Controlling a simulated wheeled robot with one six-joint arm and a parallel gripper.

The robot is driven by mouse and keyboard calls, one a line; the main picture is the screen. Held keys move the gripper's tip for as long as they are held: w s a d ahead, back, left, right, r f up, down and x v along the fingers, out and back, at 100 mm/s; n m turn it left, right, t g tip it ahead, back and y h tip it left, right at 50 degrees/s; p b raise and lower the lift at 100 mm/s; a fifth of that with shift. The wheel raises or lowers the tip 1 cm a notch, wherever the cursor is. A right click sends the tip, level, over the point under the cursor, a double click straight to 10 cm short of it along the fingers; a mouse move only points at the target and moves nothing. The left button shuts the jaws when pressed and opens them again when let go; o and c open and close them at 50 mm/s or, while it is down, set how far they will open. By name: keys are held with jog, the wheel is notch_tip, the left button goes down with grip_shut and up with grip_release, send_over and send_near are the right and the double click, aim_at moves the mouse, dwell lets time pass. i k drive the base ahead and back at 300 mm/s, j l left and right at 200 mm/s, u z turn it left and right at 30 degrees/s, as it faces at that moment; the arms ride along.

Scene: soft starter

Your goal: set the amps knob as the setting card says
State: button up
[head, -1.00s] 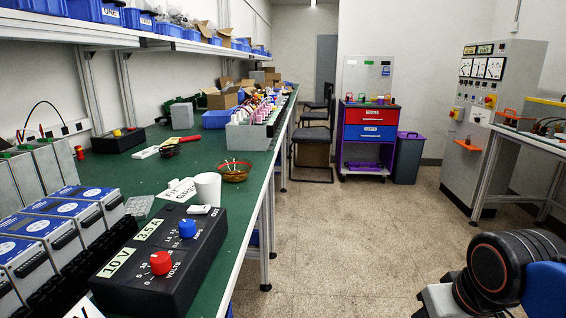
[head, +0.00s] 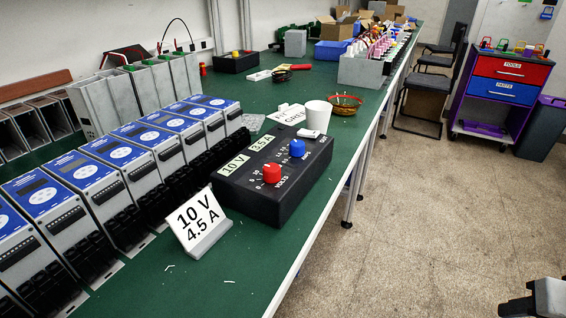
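The setting card (head: 200,224) stands tilted on the green bench in front of the black supply box (head: 245,197) and reads "10 V" and "4.5 A". The box has a red knob (head: 272,173) by the word VOLTS and a blue knob (head: 297,148), the amps knob, farther back. Its scale marks are too small to read surely. Pale labels on the box read "10 V" (head: 235,165) and "3.5 A" (head: 263,143). My gripper is not recognisable in view; only a grey and black part of my own body shows at the bottom right.
A row of blue-topped grey units (head: 124,156) lines the bench left of the box. The bench (head: 190,285) is mostly clear in front, with small white scraps. Open floor (head: 430,210) lies to the right.

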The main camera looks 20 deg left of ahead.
aim_at(297, 147)
jog(key=k+u, duration=0.25)
jog(key=u, duration=0.2)
jog(key=k+u, duration=0.3)
jog(key=u, duration=0.15)
jog(key=k+j+u, duration=0.2)
jog(key=u, duration=0.25)
